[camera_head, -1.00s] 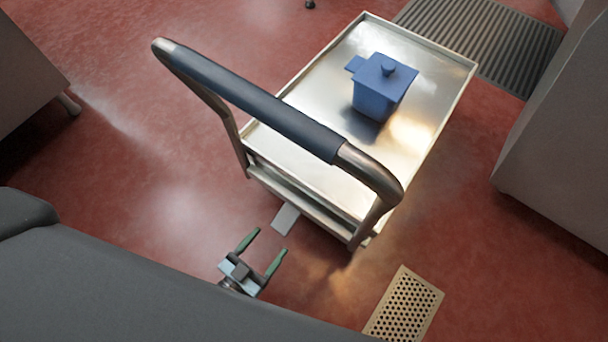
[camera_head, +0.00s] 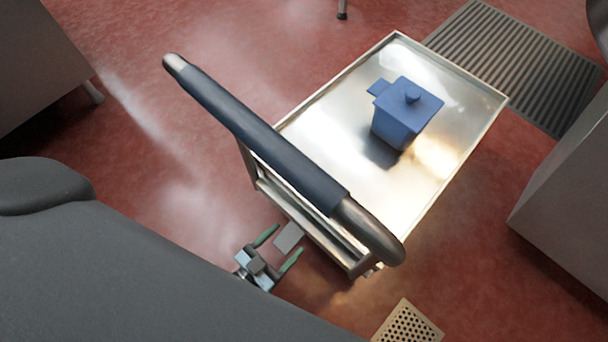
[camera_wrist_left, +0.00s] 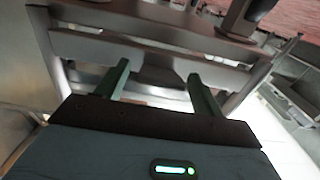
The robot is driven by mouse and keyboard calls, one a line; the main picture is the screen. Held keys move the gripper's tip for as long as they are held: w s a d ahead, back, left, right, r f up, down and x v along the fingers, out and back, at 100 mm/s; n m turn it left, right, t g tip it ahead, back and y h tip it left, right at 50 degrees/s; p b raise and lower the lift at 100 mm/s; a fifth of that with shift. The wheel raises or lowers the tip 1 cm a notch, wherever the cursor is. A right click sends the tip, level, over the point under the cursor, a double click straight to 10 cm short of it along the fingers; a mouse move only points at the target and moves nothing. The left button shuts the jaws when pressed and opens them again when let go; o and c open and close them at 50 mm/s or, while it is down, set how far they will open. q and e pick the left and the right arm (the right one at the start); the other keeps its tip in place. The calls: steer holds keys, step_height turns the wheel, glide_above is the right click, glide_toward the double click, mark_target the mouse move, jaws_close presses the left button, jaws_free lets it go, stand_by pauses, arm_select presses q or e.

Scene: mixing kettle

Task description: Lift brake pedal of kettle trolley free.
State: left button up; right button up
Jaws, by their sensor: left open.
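The kettle trolley (camera_head: 325,125) is a steel cart with a dark-padded push handle (camera_head: 260,135). A blue lidded kettle (camera_head: 405,115) stands on its top. The brake pedal (camera_head: 289,238) is a light grey plate low at the trolley's near end. My left gripper (camera_head: 279,248) is open and empty, low over the floor, with its green fingertips on either side of the pedal's near edge. In the left wrist view the green fingers (camera_wrist_left: 158,88) stand apart, with a dark plate, likely the pedal (camera_wrist_left: 166,78), beyond and between them. Contact cannot be told. My right gripper is not in view.
A perforated floor plate (camera_head: 408,325) lies at the lower right and a ribbed floor grate (camera_head: 520,62) at the upper right. Grey cabinets stand at the left (camera_head: 40,60) and right (camera_head: 565,190). The red floor left of the trolley is clear.

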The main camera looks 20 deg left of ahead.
arm_select(q)
steer(key=shift+f, duration=0.1)
steer(key=shift+x, duration=1.1)
